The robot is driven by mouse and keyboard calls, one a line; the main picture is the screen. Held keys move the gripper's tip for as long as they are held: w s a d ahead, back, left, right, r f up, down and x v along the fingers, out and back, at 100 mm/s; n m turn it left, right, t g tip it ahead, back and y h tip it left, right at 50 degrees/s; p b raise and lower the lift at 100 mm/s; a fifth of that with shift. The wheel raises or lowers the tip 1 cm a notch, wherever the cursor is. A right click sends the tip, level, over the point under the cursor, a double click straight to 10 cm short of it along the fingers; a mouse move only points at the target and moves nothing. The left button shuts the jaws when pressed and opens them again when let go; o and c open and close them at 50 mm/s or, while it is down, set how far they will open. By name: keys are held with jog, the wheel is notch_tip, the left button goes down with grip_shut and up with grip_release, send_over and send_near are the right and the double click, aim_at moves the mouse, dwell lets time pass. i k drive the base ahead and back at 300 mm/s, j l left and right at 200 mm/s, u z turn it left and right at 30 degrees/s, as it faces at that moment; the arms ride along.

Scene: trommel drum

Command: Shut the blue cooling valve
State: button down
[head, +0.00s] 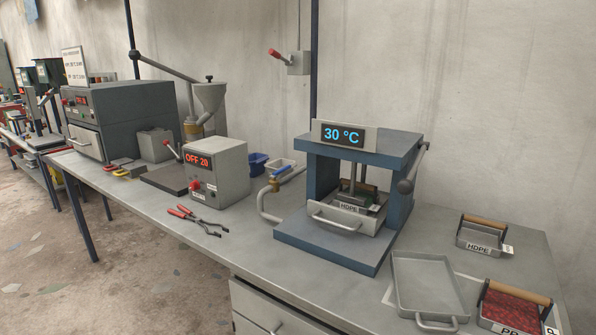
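The blue cooling valve (290,175) is a blue lever handle on a small brass body (274,185). It sits on top of a grey bent pipe (263,207) at the left side of the blue press. The lever slants up to the right, toward the press. I cannot tell from the lever alone whether the valve is open or shut. The press (320,253) has a display (343,135) reading 30 °C. My gripper is not in view.
A grey box (217,175) reading OFF 20 and red-handled pliers (198,219) stand left of the valve. The press lever (408,180), an empty tray (428,283) and handled moulds (484,235) are at right. Bench in front of the pipe is clear.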

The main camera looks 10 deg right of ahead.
aim_at(274, 174)
jog(key=j, duration=0.6)
jog(key=i+j+z, duration=0.15)
jog(key=j, duration=0.4)
jog(key=i+j, duration=0.2)
jog(key=j, duration=0.15)
jog(key=i+j+z, duration=0.1)
jog(key=i+j, duration=0.3)
jog(key=j, duration=0.25)
jog(key=i+j+z, duration=0.1)
jog(key=j, duration=0.25)
jog(key=i+j, duration=0.3)
